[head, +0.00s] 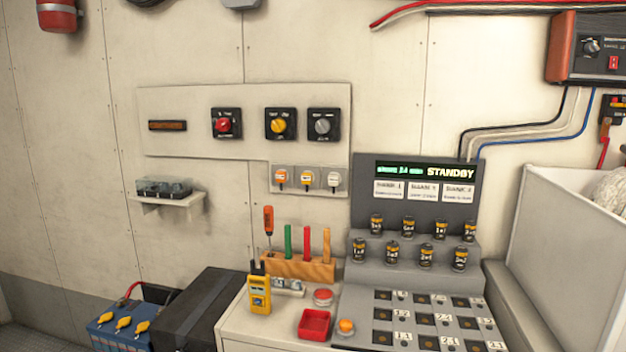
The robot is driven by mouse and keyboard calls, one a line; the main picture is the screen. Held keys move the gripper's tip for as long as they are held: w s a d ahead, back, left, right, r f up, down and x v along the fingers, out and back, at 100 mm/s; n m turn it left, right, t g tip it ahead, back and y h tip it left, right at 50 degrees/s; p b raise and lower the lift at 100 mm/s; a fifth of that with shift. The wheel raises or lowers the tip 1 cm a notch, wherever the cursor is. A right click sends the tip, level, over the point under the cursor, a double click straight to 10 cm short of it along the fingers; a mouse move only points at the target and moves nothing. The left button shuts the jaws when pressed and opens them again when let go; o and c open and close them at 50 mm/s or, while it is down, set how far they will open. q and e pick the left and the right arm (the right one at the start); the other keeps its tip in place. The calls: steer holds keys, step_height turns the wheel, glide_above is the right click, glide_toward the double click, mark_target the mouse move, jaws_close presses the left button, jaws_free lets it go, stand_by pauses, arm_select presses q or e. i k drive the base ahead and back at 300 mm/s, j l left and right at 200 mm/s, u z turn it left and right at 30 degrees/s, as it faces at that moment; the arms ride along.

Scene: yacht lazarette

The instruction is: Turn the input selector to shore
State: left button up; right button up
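A pale panel (180,142) on the wall carries three rotary switches on black square plates. The left one has a red knob (223,125), the middle one a yellow knob (278,126), the right one a grey knob (322,126). Their labels are too small to read, so I cannot tell which is the input selector or where shore is marked. Another box with a dark knob (591,46) and a red switch (613,62) hangs at the upper right. Neither of my grippers is in view.
Below the panel hang three small tagged keys or switches (307,179). A console with a STANDBY display (415,171) and several black cylinders stands at right. The counter holds a tool rack (298,266), yellow tester (260,294) and red tray (314,323). A blue battery (118,330) is lower left.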

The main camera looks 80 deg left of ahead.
mark_target(322, 127)
steer(key=u, duration=2.8)
